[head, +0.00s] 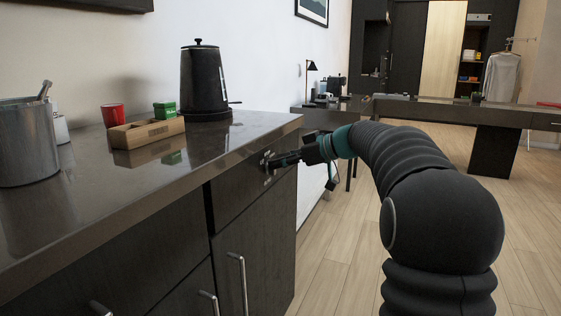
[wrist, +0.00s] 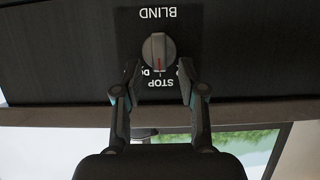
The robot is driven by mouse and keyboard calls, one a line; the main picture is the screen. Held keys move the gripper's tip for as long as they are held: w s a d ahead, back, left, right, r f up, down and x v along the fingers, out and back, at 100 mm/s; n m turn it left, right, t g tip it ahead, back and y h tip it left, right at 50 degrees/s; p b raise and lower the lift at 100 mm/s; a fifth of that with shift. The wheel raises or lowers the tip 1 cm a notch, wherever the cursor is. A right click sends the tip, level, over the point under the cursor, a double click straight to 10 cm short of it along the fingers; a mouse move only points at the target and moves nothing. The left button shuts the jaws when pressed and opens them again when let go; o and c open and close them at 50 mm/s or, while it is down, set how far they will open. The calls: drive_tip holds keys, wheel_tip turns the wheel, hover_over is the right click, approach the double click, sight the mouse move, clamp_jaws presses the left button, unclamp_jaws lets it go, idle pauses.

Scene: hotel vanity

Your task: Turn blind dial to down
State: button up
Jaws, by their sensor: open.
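The blind dial (wrist: 159,49) is a round grey knob with a raised grip on a dark panel, under an upside-down BLIND label. In the wrist view its red mark points down the picture, toward the STOP lettering (wrist: 160,85). Another label starting with "DO" is partly hidden by the knob and a finger. My gripper (wrist: 160,73) is open, with one finger on each side of the knob's lower part; I cannot tell whether they touch it. In the head view my gripper (head: 271,161) is at the cabinet front below the counter, and the dial is not clear there.
The counter (head: 232,138) overhangs the cabinet just above my gripper. On it stand a black kettle (head: 200,82), a wooden tray (head: 146,134), a red cup (head: 113,115) and a grey container (head: 26,142). Door handles (head: 240,283) stick out below. Floor to the right is clear.

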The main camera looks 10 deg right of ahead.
drive_tip(key=shift+w+a+f, duration=0.1)
drive_tip(key=shift+w+a, duration=0.1)
drive_tip(key=shift+a, duration=0.1)
clamp_jaws()
